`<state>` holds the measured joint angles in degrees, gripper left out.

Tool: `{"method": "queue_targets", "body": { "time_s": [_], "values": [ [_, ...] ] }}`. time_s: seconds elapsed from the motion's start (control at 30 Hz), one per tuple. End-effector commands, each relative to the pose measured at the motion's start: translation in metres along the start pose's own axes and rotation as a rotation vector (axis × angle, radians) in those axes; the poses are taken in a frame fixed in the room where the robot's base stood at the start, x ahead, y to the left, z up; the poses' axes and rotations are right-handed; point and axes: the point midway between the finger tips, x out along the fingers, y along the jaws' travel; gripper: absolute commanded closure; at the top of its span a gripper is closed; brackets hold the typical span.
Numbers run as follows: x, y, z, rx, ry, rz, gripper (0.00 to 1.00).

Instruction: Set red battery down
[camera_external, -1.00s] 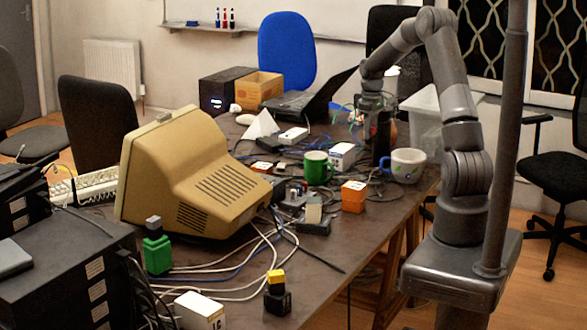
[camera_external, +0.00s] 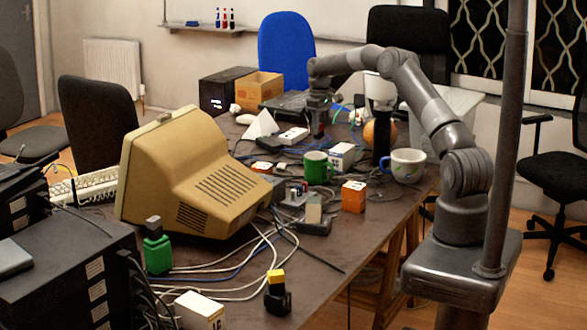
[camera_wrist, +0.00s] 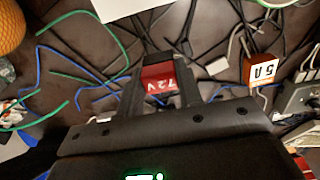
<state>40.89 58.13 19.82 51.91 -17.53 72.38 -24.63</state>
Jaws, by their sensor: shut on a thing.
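The red battery (camera_wrist: 158,84), marked 7.2V, sits between the two fingers of my gripper (camera_wrist: 161,93) in the wrist view. My gripper is shut on it. In the external view my gripper (camera_external: 318,112) points down over the far middle of the table (camera_external: 345,262), among the cables. The battery is small and mostly hidden there. I cannot tell whether its underside touches the table or hangs just above it.
Blue, green and dark cables (camera_wrist: 60,85) lie around my gripper. An orange ball (camera_external: 380,132), a white mug (camera_external: 407,165), a green mug (camera_external: 317,167) and a black laptop (camera_external: 288,103) stand near. The beige monitor (camera_external: 190,175) fills the left. Bare tabletop lies in front.

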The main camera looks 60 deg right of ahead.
Motion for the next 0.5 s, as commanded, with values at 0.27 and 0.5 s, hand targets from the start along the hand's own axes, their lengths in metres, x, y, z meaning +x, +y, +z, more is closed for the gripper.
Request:
{"method": "queue_targets", "body": {
  "time_s": [0.27, 0.5],
  "values": [
    [0.038, -0.036, -0.052, -0.003, 0.000, -0.001, 0.92],
    [0.053, -0.050, -0.073, -0.002, 0.001, 0.000, 0.92]
  ]
}}
